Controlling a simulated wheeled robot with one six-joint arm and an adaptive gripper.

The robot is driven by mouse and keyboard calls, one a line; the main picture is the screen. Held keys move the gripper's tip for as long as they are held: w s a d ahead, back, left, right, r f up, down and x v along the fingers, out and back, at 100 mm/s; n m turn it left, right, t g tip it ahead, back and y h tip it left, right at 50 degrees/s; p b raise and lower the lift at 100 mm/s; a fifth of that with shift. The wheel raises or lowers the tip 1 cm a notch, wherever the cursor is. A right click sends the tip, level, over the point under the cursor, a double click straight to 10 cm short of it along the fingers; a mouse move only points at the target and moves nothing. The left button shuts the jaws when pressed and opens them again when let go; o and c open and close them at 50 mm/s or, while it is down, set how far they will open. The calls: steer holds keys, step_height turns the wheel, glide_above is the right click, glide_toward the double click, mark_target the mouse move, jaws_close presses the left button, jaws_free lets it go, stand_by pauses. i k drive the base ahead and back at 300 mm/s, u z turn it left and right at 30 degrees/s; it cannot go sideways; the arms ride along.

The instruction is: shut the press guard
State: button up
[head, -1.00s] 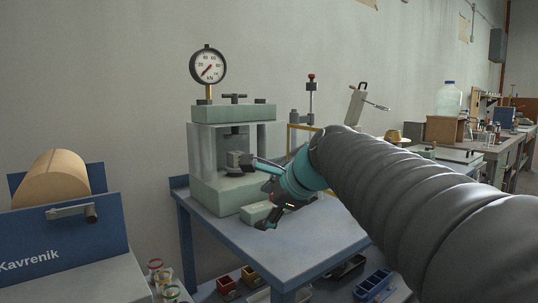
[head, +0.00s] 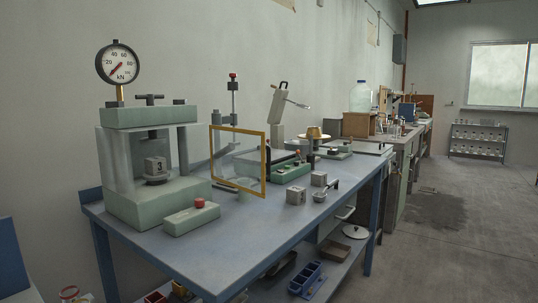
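The press (head: 150,117) is a pale green frame on the blue bench at left, with a round kN gauge (head: 120,62) on top. Its guard (head: 266,160) is a clear panel in a yellow frame. The guard stands open, swung out to the right of the press, so the front of the press is uncovered. A green box with a red button (head: 199,203) lies in front of the press. My gripper is not in view.
Grey cubes (head: 296,196) and a small handled tool (head: 327,190) lie right of the guard. A green fixture (head: 289,173) stands behind it. The blue bench (head: 220,240) is bare along its front. Bins (head: 307,278) sit on the shelf below.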

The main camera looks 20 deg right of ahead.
mark_target(263, 146)
steer(key=z, duration=1.85)
steer(key=i, duration=2.05)
steer(key=u, duration=4.05)
steer(key=k, duration=1.25)
steer(key=i, duration=0.6)
steer(key=z, duration=0.45)
